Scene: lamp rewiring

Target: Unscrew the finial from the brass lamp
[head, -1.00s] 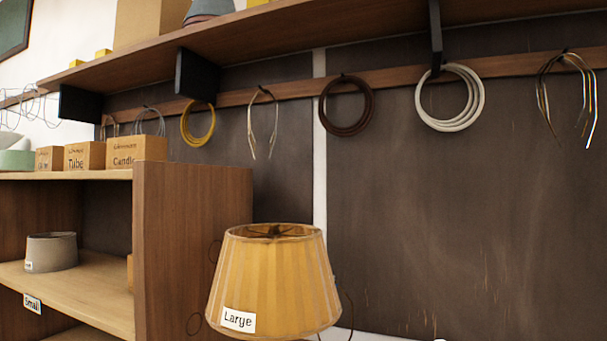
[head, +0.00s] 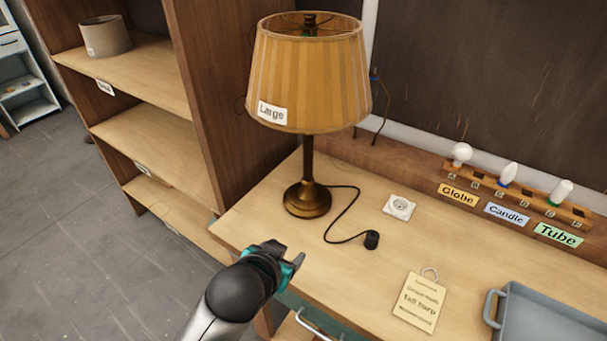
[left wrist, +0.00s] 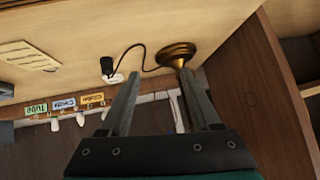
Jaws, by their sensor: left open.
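The brass lamp (head: 307,198) stands upright at the left end of the workbench, its base also showing in the left wrist view (left wrist: 176,54). It wears a pleated yellow shade (head: 305,75) labelled "Large". A small dark finial (head: 309,20) shows at the centre of the shade's open top; its detail is too small to tell. My left gripper (head: 291,258) is open and empty, low at the bench's front edge, in front of the lamp base and well below the shade. Its two fingers (left wrist: 158,88) show apart in the left wrist view. My right gripper is out of view.
A cord runs from the lamp to a black plug (head: 371,240), apart from the white socket (head: 399,207). A bulb rack (head: 515,192), a tall harp card (head: 420,302) and a grey tray (head: 545,325) lie to the right. A wooden shelf unit (head: 200,90) stands close left.

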